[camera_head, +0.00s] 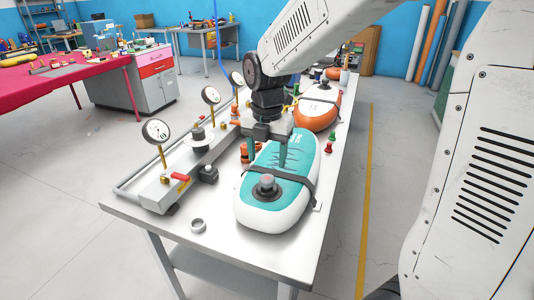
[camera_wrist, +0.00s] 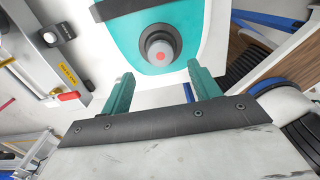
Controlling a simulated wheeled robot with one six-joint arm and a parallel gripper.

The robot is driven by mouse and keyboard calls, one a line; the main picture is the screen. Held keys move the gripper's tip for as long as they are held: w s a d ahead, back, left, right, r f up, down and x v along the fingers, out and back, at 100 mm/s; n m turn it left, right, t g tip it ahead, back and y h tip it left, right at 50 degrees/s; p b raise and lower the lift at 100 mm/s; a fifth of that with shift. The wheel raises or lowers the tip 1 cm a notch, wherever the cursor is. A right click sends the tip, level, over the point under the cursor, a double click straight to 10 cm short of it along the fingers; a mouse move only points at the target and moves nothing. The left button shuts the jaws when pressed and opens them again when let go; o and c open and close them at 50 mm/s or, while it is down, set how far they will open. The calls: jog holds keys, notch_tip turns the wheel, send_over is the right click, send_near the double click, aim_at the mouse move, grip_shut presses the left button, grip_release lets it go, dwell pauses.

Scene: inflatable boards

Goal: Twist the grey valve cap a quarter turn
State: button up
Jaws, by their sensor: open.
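The grey valve cap (camera_head: 267,180) stands in a black round valve base on the near end of a teal and white inflatable board (camera_head: 247,214). In the wrist view the grey cap (camera_wrist: 153,47) shows a red spot on its top. My gripper (camera_head: 267,160) is open and empty, pointing down over the teal deck, behind the cap in the head view. In the wrist view its two teal fingers (camera_wrist: 162,72) stand apart at left and right, with the cap beyond and between them. I see no contact with the cap.
A dark strap (camera_head: 291,183) crosses the board. Left of the board is a rail with gauges (camera_head: 156,131) and a red-handled valve (camera_head: 181,177). An orange and white board (camera_head: 318,113) lies behind.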

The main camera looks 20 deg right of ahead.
aim_at(267, 178)
notch_tip(267, 178, down, 8)
jog(key=shift+r, duration=0.15)
dwell(0.3)
jog(key=c, duration=1)
